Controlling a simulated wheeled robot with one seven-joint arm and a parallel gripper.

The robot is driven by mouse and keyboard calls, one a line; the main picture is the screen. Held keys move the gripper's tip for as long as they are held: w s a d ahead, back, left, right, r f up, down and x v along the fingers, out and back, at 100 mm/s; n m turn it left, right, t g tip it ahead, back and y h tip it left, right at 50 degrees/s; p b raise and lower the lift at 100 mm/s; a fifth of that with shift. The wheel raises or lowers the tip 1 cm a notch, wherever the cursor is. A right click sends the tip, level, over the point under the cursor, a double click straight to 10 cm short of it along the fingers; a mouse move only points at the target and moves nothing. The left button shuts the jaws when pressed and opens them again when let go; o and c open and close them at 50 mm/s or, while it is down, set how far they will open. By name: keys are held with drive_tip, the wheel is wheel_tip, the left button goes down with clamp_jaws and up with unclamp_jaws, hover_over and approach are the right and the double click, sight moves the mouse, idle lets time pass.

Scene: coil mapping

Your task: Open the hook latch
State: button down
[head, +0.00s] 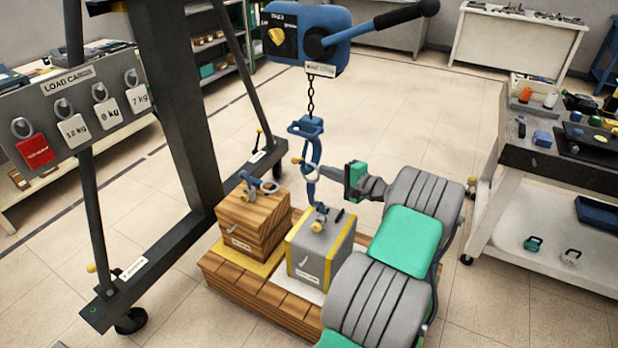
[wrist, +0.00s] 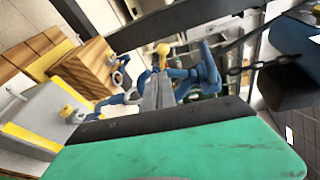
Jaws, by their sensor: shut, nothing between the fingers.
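The blue hook (head: 311,180) hangs from a chain below the blue hoist, over the grey crate's top fitting. Its latch has a yellow knob (head: 296,160) on the left side in the head view. In the wrist view the knob (wrist: 163,49) stands just beyond my fingertips, with the blue hook (wrist: 207,68) behind and to both sides. My gripper (head: 326,171) is shut and empty, reaching in from the right beside the hook. Its fingers (wrist: 158,88) overlap the hook in the wrist view; I cannot tell whether they touch it.
The grey crate (head: 308,266) with yellow edges and a wooden crate (head: 236,226) stand on a wooden pallet (head: 267,306). The hoist (head: 325,38) with its long lever is above. A dark gantry post (head: 170,110) stands left, a cart (head: 555,170) right. Open floor lies behind.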

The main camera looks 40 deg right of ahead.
drive_tip(key=s+d+f+m+t, duration=0.1)
drive_tip(key=s+d+m, duration=0.1)
drive_tip(key=s+d, duration=0.1)
drive_tip(key=h, duration=0.1)
approach(300, 159)
drive_tip(key=w+d+f, duration=0.1)
drive_tip(key=w+d, duration=0.3)
drive_tip(key=w, duration=0.1)
drive_tip(key=a+p, duration=0.1)
drive_tip(key=a, duration=0.1)
drive_tip(key=w+a, duration=0.1)
drive_tip(key=a, duration=0.1)
drive_tip(key=shift+w+r+p, duration=0.15)
drive_tip(key=shift+w+p, duration=0.1)
drive_tip(key=shift+p, duration=0.15)
drive_tip(key=shift+r, duration=0.15)
